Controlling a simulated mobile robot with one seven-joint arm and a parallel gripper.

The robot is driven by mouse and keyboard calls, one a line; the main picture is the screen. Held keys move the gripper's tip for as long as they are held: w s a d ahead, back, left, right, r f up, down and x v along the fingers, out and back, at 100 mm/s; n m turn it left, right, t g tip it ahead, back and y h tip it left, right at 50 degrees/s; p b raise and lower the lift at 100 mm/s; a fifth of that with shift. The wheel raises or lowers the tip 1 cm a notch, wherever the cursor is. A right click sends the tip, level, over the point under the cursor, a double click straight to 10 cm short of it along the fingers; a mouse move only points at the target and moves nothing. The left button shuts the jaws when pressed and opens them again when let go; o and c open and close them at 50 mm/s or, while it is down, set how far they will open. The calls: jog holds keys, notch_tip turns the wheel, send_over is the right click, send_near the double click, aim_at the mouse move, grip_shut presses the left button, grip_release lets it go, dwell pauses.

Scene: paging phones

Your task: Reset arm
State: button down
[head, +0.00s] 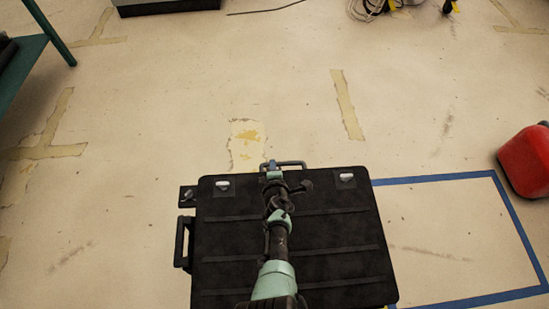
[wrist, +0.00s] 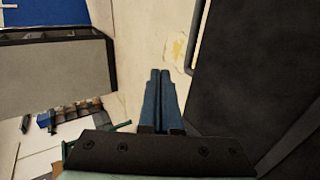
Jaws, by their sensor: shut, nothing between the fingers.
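My arm reaches forward over a black hard case (head: 335,225), seen from above in the head view. My gripper (head: 271,166) is near the case's far edge, by its far handle. In the wrist view, the two blue fingers of my gripper (wrist: 158,76) lie together with nothing between them. The dark lid of the case (wrist: 250,70) fills the right of the wrist view. I cannot tell whether the fingertips touch the case.
A red object (head: 526,162) stands at the right, by a blue tape outline (head: 440,178) on the floor. A green table (head: 22,70) is at the upper left. Cables (head: 366,8) lie at the top. The floor beyond the case is mostly clear.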

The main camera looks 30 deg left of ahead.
jog(key=shift+s+d+r+p, duration=0.2)
jog(key=shift+s+r+p, duration=0.1)
jog(key=shift+r+p, duration=0.25)
jog(key=shift+s+d+r+p, duration=0.15)
jog(key=shift+s+r+p, duration=0.15)
jog(key=shift+r+p, duration=0.2)
